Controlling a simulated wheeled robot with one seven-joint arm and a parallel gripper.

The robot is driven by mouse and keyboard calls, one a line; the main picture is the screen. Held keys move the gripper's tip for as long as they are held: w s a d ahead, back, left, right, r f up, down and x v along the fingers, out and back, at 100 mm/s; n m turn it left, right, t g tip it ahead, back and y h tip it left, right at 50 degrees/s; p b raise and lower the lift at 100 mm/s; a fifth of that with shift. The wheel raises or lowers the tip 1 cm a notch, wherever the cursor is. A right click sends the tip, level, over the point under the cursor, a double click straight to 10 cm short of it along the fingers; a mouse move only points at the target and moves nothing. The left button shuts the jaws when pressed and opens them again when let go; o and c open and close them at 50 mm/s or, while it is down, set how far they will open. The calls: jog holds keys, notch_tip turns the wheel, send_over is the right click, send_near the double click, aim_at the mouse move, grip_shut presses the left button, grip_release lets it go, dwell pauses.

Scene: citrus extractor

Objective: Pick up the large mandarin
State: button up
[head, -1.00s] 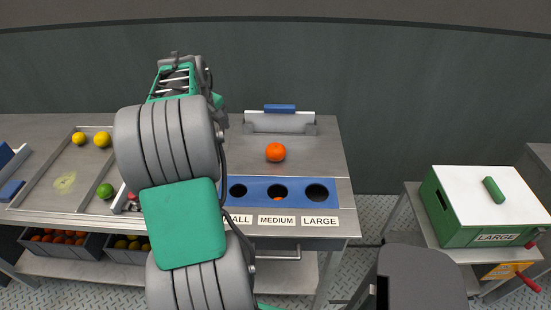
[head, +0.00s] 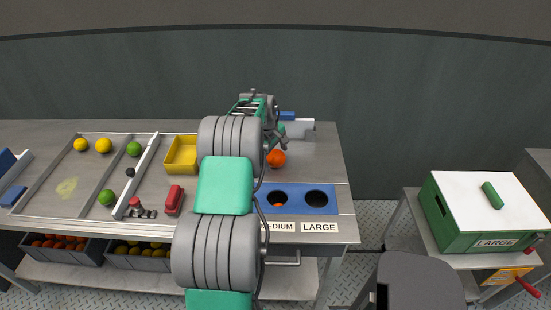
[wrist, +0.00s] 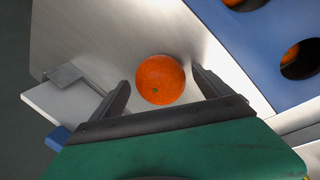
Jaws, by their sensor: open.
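The large mandarin (head: 276,159) is a bright orange fruit on the steel table, behind the blue sizing plate. In the wrist view the mandarin (wrist: 161,80) lies ahead of my gripper (wrist: 160,88), in line with the gap between the two dark fingers. The fingers are apart, one to each side of the fruit in the picture, and neither visibly touches it. In the head view my arm hides part of the gripper and the mandarin's left edge.
The blue plate (head: 335,198) with holes lies in front of the mandarin; orange fruit shows below holes. A metal bracket with a blue part (wrist: 57,138) stands close by. A yellow bin (head: 181,168) and red stapler-like object (head: 174,200) are left. A green LARGE box (head: 463,232) stands right.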

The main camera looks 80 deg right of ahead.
jog(key=c, duration=1.6)
jog(key=shift+r, duration=0.1)
